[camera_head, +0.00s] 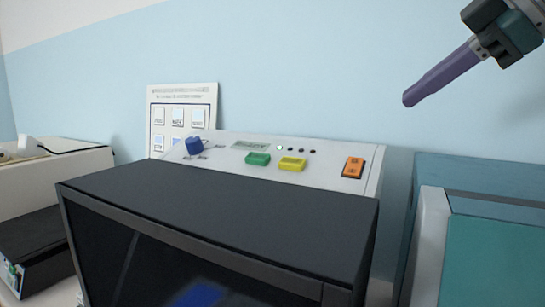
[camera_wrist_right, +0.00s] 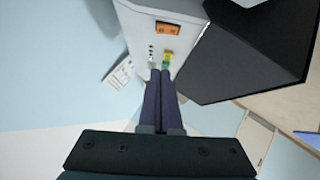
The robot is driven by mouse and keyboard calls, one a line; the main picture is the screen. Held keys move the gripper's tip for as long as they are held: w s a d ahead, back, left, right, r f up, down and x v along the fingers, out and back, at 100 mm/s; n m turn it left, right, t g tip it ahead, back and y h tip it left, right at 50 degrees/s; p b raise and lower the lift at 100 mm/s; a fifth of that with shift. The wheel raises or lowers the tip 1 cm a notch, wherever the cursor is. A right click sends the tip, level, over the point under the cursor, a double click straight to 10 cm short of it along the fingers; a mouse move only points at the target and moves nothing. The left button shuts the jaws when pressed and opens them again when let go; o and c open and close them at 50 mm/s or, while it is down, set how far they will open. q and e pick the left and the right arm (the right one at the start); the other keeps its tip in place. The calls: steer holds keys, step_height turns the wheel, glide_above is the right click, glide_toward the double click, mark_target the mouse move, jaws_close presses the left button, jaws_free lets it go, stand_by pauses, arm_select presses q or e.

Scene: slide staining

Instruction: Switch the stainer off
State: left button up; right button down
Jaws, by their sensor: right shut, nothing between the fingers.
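The stainer (camera_head: 225,205) is a white and dark box with a sloped control panel along its back top. The panel carries a blue knob (camera_head: 194,146), a green button (camera_head: 257,159), a yellow button (camera_head: 292,164) and an orange rocker switch (camera_head: 353,167) at its right end. The orange switch also shows in the right wrist view (camera_wrist_right: 167,28). My right gripper (camera_head: 408,101) is shut and empty, in the air above and to the right of the panel, apart from it. Its two purple fingers lie together in the right wrist view (camera_wrist_right: 160,72). My left gripper is out of view.
A chart with several pictures (camera_head: 183,112) stands behind the panel against the blue wall. A teal-fronted machine (camera_head: 495,245) stands to the right of the stainer. A white and black device (camera_head: 45,190) stands to the left. The air above the panel is clear.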

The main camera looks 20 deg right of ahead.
steer(key=shift+w, duration=0.1)
steer(key=shift+w, duration=0.1)
steer(key=p, duration=0.5)
glide_toward(349, 160)
steer(key=w+a, duration=0.2)
steer(key=w, duration=0.1)
steer(key=shift+a+r, duration=0.35)
steer(key=f, duration=0.1)
steer(key=f+p, duration=0.1)
steer(key=w+d+f, duration=0.1)
steer(key=shift+d+f, duration=0.1)
steer(key=shift+f, duration=0.1)
steer(key=shift+w+d+f, duration=0.2)
steer(key=shift+f, duration=0.25)
